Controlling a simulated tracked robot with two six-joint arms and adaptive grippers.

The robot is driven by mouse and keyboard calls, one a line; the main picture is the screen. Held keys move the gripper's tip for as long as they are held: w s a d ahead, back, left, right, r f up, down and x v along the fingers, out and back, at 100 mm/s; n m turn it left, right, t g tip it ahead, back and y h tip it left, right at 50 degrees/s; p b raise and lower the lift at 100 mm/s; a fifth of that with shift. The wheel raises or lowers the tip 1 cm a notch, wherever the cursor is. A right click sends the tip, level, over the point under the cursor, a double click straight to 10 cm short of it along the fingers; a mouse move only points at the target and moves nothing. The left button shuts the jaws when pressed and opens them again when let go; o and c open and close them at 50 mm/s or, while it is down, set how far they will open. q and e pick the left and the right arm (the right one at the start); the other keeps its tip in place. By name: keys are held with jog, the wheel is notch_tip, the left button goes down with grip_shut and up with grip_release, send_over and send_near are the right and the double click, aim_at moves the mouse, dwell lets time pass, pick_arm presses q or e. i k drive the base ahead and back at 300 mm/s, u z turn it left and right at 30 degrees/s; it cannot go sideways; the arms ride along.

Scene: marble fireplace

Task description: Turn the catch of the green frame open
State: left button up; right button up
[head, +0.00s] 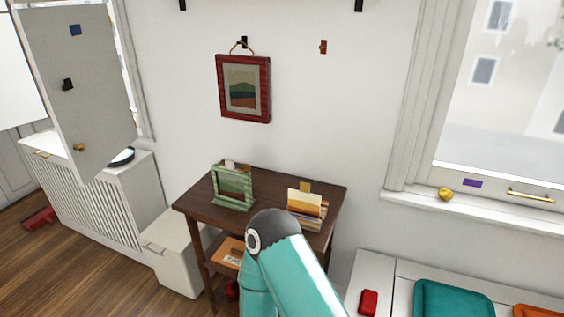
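The green frame (234,186) stands on the left part of a dark wooden side table (265,183), leaning back slightly, with its picture side facing me. Small pale and brown pieces show just above its top edge; I cannot tell whether either is the catch. The back of the frame is hidden. A teal link of one of my arms rises in front of the table and covers part of its front edge. Neither of my grippers is in view.
Picture cards (307,209) stand on the table right of the frame. A red frame (243,88) hangs on the wall above. A white cabinet (172,250) stands left of the table. A red block (369,302) and a teal cushion (455,303) lie at the lower right.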

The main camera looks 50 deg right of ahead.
aim_at(247, 167)
jog(key=z, duration=0.7)
jog(key=i, duration=1)
